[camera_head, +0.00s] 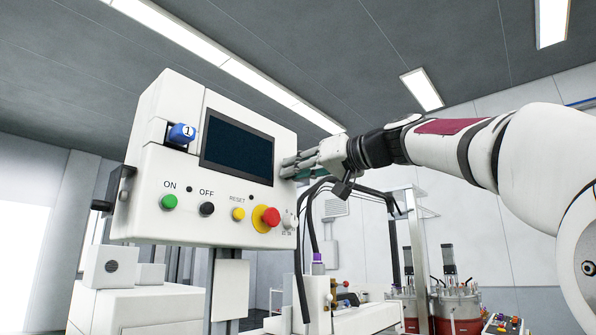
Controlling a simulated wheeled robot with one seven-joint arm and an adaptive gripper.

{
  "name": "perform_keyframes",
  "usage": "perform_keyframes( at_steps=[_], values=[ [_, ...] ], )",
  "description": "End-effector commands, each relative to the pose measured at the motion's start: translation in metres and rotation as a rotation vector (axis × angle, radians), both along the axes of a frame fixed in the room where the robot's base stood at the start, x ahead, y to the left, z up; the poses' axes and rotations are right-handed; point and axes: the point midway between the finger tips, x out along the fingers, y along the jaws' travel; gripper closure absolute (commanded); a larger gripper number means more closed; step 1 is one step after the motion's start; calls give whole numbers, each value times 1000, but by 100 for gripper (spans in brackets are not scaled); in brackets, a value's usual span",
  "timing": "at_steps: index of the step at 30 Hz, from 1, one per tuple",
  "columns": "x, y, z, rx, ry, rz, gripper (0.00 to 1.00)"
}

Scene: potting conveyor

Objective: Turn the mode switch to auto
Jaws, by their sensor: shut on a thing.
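A white control box (150,215) stands on the left of the view. A small pale rotary knob (290,220) sits at its lower right, beside the red emergency button, with tiny marks that I cannot read; it may be the mode switch. My gripper (288,167) reaches in from the right, level with the box's screen and above the knob, apart from it. Its fingers are shut on a small teal-green thing (300,174), mostly hidden by them. I cannot tell whether the fingertips touch the box's right edge.
The box bears a dark screen (238,147), a green ON button (169,202), a black OFF button (207,209), a yellow RESET button (239,214), a red emergency button (266,218) and a blue part marked 1 (182,133). Black cables (311,225) hang below my gripper.

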Motion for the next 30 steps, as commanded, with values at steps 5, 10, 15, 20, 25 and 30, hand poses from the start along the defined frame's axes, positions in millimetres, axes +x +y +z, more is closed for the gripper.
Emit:
perform_keyframes(
  at_steps=[5, 10, 15, 20, 25, 30],
  values=[
    [0, 0, 0, 33, 34, -1, 100],
    [-1, 0, 1, 103, 104, -1, 100],
    [-1, 0, 1, 204, 206, -2, 100],
    [-1, -1, 1, 313, 315, -1, 100],
    [-2, -1, 2, 427, 430, -1, 100],
    [-1, -1, 1, 540, 545, -2, 100]
  ],
)
